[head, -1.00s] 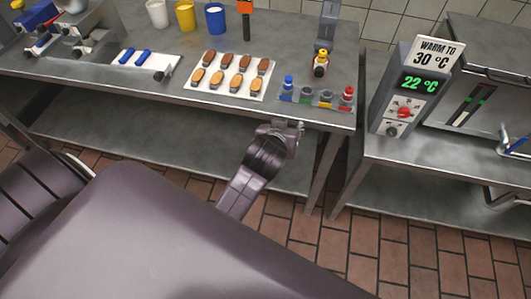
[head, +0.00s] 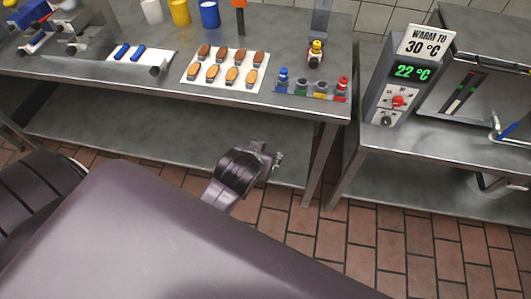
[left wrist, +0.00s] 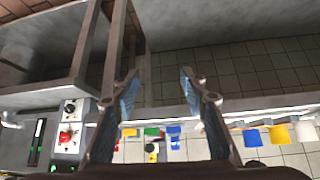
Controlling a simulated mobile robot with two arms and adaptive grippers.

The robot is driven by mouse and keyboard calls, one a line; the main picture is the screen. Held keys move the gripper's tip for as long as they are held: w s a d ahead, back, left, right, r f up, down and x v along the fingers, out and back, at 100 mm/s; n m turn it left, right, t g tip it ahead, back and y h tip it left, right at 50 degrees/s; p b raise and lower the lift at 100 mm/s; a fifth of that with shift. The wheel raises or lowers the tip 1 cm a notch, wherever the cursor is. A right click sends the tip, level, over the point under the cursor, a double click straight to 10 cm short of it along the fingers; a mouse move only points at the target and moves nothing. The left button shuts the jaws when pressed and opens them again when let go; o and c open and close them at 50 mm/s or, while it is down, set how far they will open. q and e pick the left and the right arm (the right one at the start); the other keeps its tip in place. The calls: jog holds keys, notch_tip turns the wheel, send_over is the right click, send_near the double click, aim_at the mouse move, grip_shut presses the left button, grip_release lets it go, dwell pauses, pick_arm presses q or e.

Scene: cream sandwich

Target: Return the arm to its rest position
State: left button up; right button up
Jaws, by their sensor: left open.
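My right gripper is not in view.
A warmer (head: 395,95) reading 22 °C stands at right. Tiled floor (head: 300,240) lies open below.

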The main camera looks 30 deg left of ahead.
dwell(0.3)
pick_arm(q)
jog(key=s+d+f+m+g, duration=0.1)
jog(key=s+f, duration=0.2)
jog(key=f, duration=0.6)
jog(key=s+d+f+m+g+h, duration=0.1)
jog(key=s+f, duration=0.1)
jog(key=f, duration=0.7)
jog(key=s+d+f+m+g, duration=0.1)
jog(key=s+f, duration=0.2)
jog(key=f, duration=0.5)
jog(key=s+a+f+g, duration=0.1)
jog(key=s+f, duration=0.5)
jog(key=s, duration=0.3)
jog(key=s+a+f+g, duration=0.1)
jog(key=s+a+f, duration=0.1)
jog(key=s+f, duration=0.4)
jog(key=s+a+f+m+g, duration=0.1)
jog(key=s+a+f+g, duration=0.1)
jog(key=s+f, duration=0.5)
jog(key=s, duration=0.6)
jog(key=shift+s, duration=0.15)
